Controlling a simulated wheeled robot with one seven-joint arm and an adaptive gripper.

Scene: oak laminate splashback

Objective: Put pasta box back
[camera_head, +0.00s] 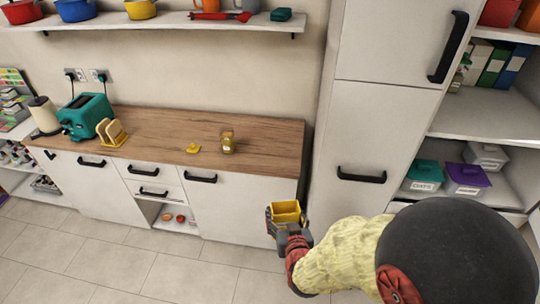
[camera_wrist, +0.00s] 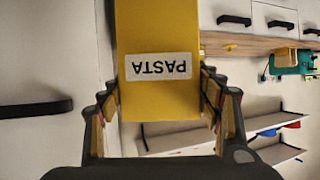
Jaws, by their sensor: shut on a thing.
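The pasta box (camera_head: 286,208) is yellow and sits in my gripper (camera_head: 286,218), in front of the right end of the wooden counter. In the wrist view the box (camera_wrist: 158,105) fills the middle, with a white label reading PASTA upside down. The fingers of my gripper (camera_wrist: 161,100) press on both its sides. The far end of the box runs out of the wrist view's top edge. In the head view the box looks open or hollow at its top, but it is too small to be sure.
The wooden counter (camera_head: 250,170) holds a yellow lid-like item (camera_head: 193,148), a gold jar (camera_head: 228,142), a toast rack (camera_head: 111,132) and a teal toaster (camera_head: 85,116). A tall white cabinet (camera_head: 360,120) stands right. Open shelves (camera_head: 490,115) hold binders and labelled containers. The floor before the counter is clear.

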